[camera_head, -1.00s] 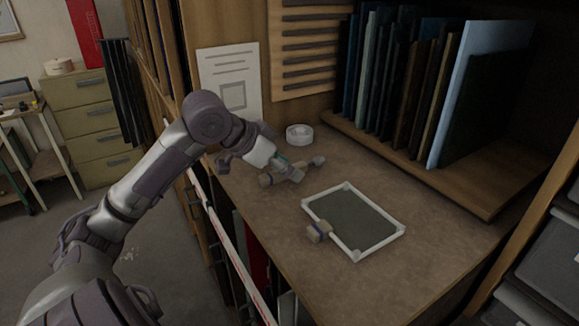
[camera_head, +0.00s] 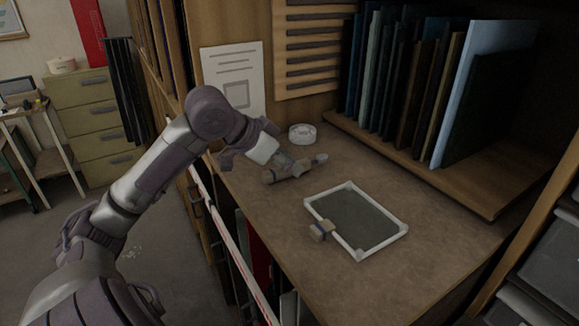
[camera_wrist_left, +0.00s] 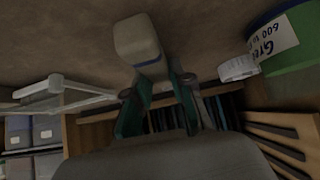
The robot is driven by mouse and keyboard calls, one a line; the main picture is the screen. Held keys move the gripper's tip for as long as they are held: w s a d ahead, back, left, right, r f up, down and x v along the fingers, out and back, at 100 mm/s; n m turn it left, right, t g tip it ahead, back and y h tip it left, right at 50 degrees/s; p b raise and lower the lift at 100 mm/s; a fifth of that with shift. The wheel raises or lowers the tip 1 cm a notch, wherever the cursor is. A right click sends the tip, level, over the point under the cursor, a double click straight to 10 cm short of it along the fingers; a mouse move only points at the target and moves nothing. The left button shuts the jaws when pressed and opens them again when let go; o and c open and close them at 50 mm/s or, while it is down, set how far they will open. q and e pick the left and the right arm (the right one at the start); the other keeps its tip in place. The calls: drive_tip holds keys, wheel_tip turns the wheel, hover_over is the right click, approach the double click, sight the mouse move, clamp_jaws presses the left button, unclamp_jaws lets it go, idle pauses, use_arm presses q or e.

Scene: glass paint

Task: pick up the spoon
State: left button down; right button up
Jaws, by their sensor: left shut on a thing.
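My left gripper (camera_head: 290,167) is low over the worktop and shut across the middle of the spoon (camera_head: 269,177). The spoon lies along the worktop, with a tan, blue-banded end on the left and a grey end on the right. The fingers hide its middle. In the left wrist view, the teal fingers of the gripper (camera_wrist_left: 157,76) flank the spoon, whose pale blunt end with a blue band (camera_wrist_left: 138,38) sticks out beyond them. I cannot tell whether the spoon is clear of the worktop. My right gripper is not in view.
A white-framed dark panel (camera_head: 355,218) lies right of the gripper, with a wooden blue-banded block (camera_head: 322,231) at its edge. A white roll (camera_head: 302,133) stands behind. A green labelled jar (camera_wrist_left: 292,38) shows in the wrist view. Upright sheets (camera_head: 420,90) fill the rack.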

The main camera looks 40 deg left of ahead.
sight(305, 160)
use_arm(q)
drive_tip(key=shift+r, duration=0.45)
wheel_tip(305, 160, up, 3)
drive_tip(key=shift+f, duration=0.2)
drive_tip(key=shift+s+d+r, duration=0.1)
drive_tip(key=shift+d+r, duration=0.5)
drive_tip(key=shift+d, duration=0.1)
drive_tip(key=s+d+r+p, duration=0.2)
drive_tip(key=d+r+p, duration=0.2)
drive_tip(key=d, duration=0.6)
drive_tip(key=shift+s+r+p, duration=0.15)
drive_tip(key=shift+r+p, duration=0.15)
drive_tip(key=shift+r, duration=0.6)
